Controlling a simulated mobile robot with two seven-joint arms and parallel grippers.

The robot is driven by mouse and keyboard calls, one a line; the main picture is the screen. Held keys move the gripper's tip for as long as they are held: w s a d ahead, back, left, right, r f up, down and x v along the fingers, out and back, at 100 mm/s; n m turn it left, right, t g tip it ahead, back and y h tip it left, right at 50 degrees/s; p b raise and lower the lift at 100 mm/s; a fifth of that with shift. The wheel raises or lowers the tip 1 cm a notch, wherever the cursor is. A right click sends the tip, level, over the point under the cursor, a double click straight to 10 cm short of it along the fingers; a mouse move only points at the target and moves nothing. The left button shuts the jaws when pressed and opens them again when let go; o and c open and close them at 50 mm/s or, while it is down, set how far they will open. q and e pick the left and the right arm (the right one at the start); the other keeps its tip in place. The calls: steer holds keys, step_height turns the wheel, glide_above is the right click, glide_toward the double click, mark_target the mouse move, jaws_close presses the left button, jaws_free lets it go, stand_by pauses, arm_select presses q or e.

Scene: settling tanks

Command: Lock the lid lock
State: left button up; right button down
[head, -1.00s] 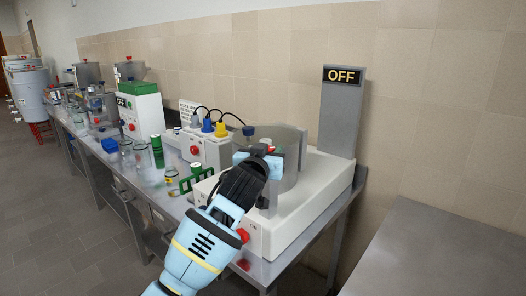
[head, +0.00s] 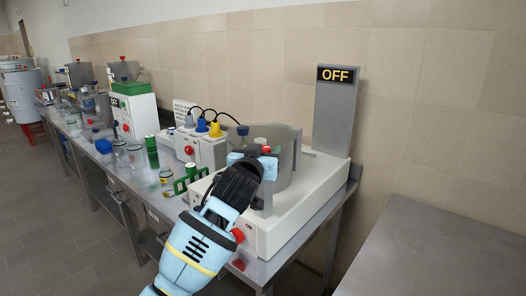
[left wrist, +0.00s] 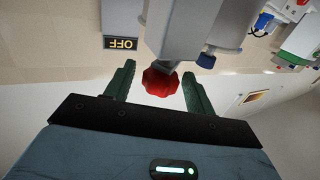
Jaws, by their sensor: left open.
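The lid lock appears as a red knob (head: 266,149) on a post at the front of a round metal tank (head: 287,172), which stands on a white machine base (head: 290,228). My left gripper (head: 257,161) is at this post and partly hides it and the lock. In the left wrist view the red knob (left wrist: 160,83) lies between the two dark green fingers of my open left gripper (left wrist: 158,70). There are gaps on both sides of the knob. A sign (head: 339,75) on the grey upright reads OFF; it also shows in the left wrist view (left wrist: 125,43).
A white box with coloured plugs (head: 203,148), a green tube rack (head: 190,180) and several jars stand left of the machine on the metal bench. A red button (head: 238,236) is on the base's front. A bare grey table (head: 440,245) is at the right.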

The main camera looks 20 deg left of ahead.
arm_select(q)
steer(key=s, duration=0.7)
steer(key=shift+s, duration=0.2)
arm_select(e)
steer(key=shift+d+r, duration=0.1)
arm_select(q)
steer(key=shift+a, duration=0.1)
